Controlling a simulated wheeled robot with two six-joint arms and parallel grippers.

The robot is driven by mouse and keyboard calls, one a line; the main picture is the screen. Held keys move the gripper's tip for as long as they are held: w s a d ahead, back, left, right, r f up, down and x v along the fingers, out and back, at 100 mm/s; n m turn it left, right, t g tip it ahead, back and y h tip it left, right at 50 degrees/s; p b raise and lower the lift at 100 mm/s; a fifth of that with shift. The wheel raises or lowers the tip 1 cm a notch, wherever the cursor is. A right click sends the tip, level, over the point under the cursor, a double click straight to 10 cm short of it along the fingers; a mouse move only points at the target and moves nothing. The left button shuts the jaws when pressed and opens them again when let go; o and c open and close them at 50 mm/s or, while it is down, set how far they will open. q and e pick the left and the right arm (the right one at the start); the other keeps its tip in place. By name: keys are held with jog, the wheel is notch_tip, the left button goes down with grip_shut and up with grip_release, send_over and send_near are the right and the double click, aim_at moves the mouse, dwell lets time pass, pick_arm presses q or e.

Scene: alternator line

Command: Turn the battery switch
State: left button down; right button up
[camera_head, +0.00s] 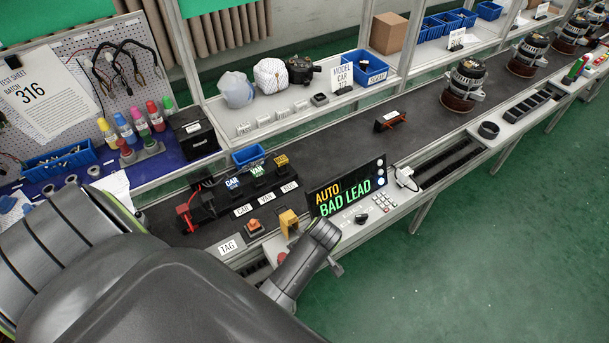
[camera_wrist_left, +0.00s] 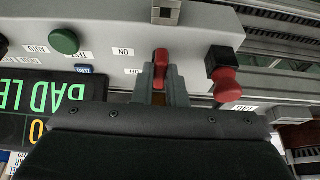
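The red battery switch handle (camera_wrist_left: 161,62) stands on the light grey panel (camera_wrist_left: 205,28) in the left wrist view. ON and OFF labels lie to its left. My left gripper (camera_wrist_left: 162,80) has a finger close on each side of the handle, with the gap about as wide as the handle, so it looks shut on it. In the head view my left arm reaches over the panel front and hides the switch and fingertips. My right gripper is in neither view.
A red knob on a black base (camera_wrist_left: 226,80) stands beside the switch, and a green button (camera_wrist_left: 64,41) on its other side. The display (camera_head: 345,187) reads AUTO, BAD LEAD. A yellow block (camera_head: 288,222) and orange button (camera_head: 254,227) are near my arm.

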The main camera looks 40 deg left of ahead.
pick_arm(q)
jog(key=shift+s+a+r+m+t+p, duration=0.1)
jog(key=shift+m+t+p, duration=0.05)
jog(key=shift+m+p, duration=0.4)
jog(key=shift+s+r+m+t+p, duration=0.1)
jog(key=shift+m+t+p, duration=0.05)
jog(key=shift+m+p, duration=0.35)
jog(key=shift+m+t+p, duration=0.3)
jog(key=shift+m+p, duration=0.4)
jog(key=shift+m, duration=0.05)
jog(key=m, duration=0.1)
jog(key=m+h+p, duration=0.1)
jog(key=shift+s+a+f+m+t, duration=0.1)
jog(key=shift+a+m+t, duration=0.1)
jog(key=shift+m+t, duration=0.2)
jog(key=m+h, duration=0.1)
jog(key=m, duration=0.1)
jog(key=m+h, duration=0.1)
jog(key=m, duration=0.2)
jog(key=shift+s+a+f+t, duration=0.1)
jog(key=shift+a+t, duration=0.1)
jog(key=shift+t, duration=0.2)
jog(key=m+h, duration=0.2)
jog(key=m, duration=0.3)
jog(key=shift+a, duration=0.2)
